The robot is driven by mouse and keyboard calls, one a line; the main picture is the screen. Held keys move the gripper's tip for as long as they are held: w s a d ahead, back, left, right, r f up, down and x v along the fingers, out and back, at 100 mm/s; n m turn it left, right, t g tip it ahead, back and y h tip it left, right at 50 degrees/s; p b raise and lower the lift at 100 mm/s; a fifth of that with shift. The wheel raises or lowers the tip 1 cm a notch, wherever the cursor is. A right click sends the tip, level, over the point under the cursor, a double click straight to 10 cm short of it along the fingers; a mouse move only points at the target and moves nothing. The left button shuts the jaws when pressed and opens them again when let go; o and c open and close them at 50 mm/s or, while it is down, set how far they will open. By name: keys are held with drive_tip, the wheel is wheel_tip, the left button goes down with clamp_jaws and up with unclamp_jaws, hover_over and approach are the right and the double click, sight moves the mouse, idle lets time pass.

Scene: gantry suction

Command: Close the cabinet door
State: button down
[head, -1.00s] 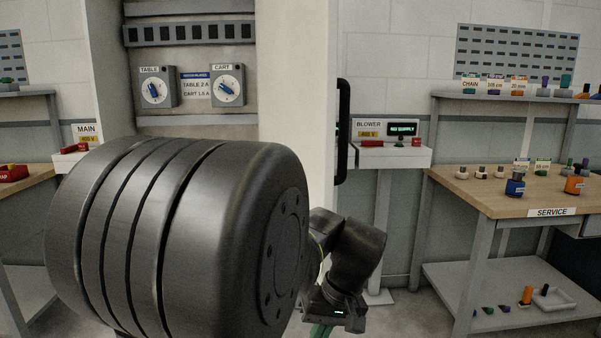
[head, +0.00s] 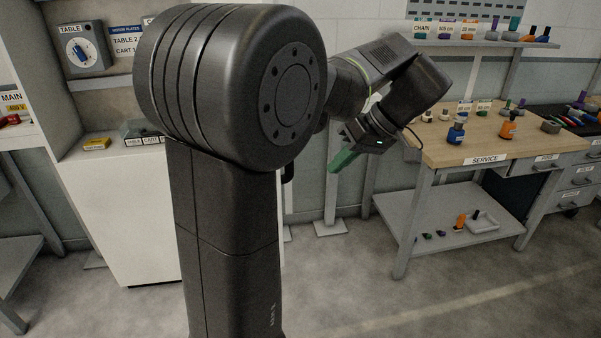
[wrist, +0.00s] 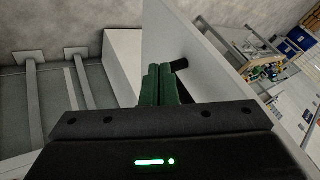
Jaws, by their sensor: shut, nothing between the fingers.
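The black door handle (head: 288,172) peeks out just right of my arm. In the wrist view the door (wrist: 205,50) is a pale slanted panel, with the handle (wrist: 180,65) just right of my fingertips. My gripper (head: 340,163) has green fingers, shut and empty, right of the handle in the head view. The fingers (wrist: 159,72) also show in the wrist view; I cannot tell whether they touch the door.
A service bench (head: 440,158) with bottles on top and a lower shelf stands at the right, near my arm. Open floor lies at the lower right.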

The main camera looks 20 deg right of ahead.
drive_tip(key=w+a+f+p, duration=0.1)
drive_tip(key=w+a+f, duration=0.2)
drive_tip(key=a+f, duration=0.5)
drive_tip(key=shift+w+a+p, duration=0.25)
drive_tip(key=shift+a+p, duration=0.05)
drive_tip(key=shift+a, duration=0.1)
